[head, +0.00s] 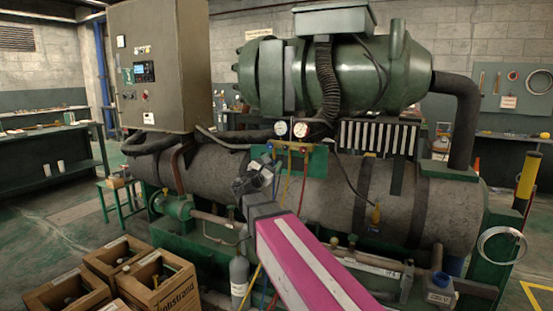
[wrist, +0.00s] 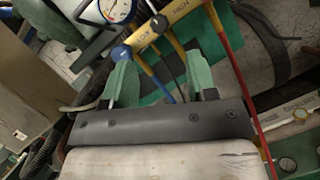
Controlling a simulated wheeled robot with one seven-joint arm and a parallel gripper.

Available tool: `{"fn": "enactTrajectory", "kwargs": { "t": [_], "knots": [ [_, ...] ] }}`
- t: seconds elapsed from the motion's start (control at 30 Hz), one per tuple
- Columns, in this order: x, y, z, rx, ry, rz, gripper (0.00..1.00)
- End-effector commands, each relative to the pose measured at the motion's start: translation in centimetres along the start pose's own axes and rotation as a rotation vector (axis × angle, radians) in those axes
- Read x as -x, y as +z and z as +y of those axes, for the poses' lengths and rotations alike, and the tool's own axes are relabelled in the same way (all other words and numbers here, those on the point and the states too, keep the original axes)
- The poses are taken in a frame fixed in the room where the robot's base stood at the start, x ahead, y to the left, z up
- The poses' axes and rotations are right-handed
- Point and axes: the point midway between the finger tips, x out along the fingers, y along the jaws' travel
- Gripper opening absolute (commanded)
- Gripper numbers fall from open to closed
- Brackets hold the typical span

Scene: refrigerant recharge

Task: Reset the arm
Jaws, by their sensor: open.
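My gripper (head: 262,172) is in front of the gauge manifold in the head view, at the end of my pink arm. In the wrist view my gripper (wrist: 160,72) shows two green fingers spread apart, with nothing held between them. The manifold's two round gauges (head: 291,129) sit above and to the right of my gripper in the head view. In the wrist view one gauge (wrist: 117,9) shows at the top, with a yellow fitting marked HIGH (wrist: 170,27) and a blue knob (wrist: 121,52) beyond the fingers. I cannot tell whether the fingers touch anything.
A large chiller with a grey insulated barrel (head: 430,212) and a green compressor (head: 400,75) fills the middle. Yellow and red hoses (head: 304,180) hang near my gripper. A grey cylinder (head: 239,280) stands below. Wooden crates (head: 160,285) are at front left. Open floor lies at left.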

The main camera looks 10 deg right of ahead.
Motion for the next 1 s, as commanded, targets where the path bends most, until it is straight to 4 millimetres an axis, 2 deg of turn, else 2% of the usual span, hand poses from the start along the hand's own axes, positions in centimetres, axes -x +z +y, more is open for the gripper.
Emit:
{"fn": "enactTrajectory", "kwargs": {
  "t": [0.4, 0.53, 0.67, 0.77, 1.0],
  "knots": [
    [0.4, -0.1, -0.1, -0.002, -0.003, 0.002, 0.53],
    [0.4, -1.1, -1.6, -0.041, -0.043, 0.038, 0.53],
    [0.6, -3.8, -5.5, -0.147, -0.153, 0.127, 0.53],
    [1.1, -6.5, -9.3, -0.254, -0.277, 0.207, 0.53],
    [4.0, -12.3, -17.8, -0.508, -0.610, 0.354, 0.53]
  ]
}}
